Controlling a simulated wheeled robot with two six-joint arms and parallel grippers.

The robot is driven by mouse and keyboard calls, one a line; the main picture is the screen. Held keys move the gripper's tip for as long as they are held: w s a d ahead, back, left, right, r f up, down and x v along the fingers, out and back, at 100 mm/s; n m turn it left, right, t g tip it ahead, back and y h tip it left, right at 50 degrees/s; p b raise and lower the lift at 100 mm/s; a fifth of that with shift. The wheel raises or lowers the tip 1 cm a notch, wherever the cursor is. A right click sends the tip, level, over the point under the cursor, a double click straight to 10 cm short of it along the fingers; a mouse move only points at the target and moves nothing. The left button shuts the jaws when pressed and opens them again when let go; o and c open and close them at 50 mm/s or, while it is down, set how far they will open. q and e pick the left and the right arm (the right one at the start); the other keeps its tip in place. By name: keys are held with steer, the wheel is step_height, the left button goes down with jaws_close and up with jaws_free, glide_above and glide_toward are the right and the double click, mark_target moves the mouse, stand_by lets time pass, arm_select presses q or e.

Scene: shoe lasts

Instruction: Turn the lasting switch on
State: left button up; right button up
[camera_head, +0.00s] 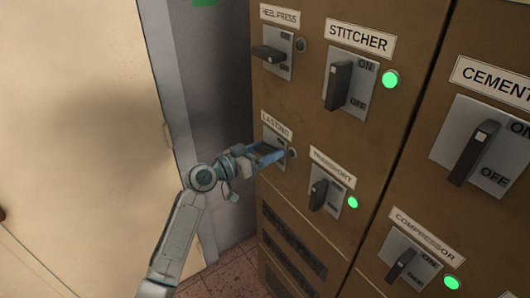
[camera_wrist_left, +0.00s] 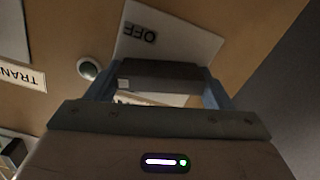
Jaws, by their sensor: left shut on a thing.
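The lasting switch is on the brown cabinet under a label (camera_head: 276,125) that reads like LASTING. Its pale plate (camera_head: 270,139) is partly hidden by my gripper. My left gripper (camera_head: 274,156) is at the switch, with its fingers around the handle. In the left wrist view the dark handle (camera_wrist_left: 160,75) lies between the two blue-grey fingers of my gripper (camera_wrist_left: 158,88), and the plate (camera_wrist_left: 185,40) shows OFF upside down. The round lamp (camera_head: 292,153) beside the switch is grey and unlit; it also shows in the left wrist view (camera_wrist_left: 87,68).
Heel press (camera_head: 268,53), stitcher (camera_head: 340,85), transport (camera_head: 319,193), compressor (camera_head: 401,265) and cement (camera_head: 475,152) switches surround it. The stitcher lamp (camera_head: 390,79), transport lamp (camera_head: 353,202) and compressor lamp (camera_head: 452,282) glow green. A pale wall (camera_head: 80,100) stands at left.

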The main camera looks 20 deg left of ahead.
arm_select(q)
steer(key=n, duration=0.3)
steer(key=shift+n, duration=0.4)
steer(key=n+p, duration=0.1)
steer(key=n, duration=0.2)
steer(key=shift+w+a+n, duration=0.1)
steer(key=shift+n, duration=0.2)
steer(key=n+p, duration=0.1)
steer(key=n, duration=0.2)
steer(key=shift+n+p, duration=0.3)
steer(key=shift+p, duration=0.05)
steer(key=shift+f+n+p, duration=0.2)
steer(key=shift+n+p, duration=0.65)
steer(key=shift+n, duration=0.95)
steer(key=o, duration=1)
steer(key=shift+a, duration=0.1)
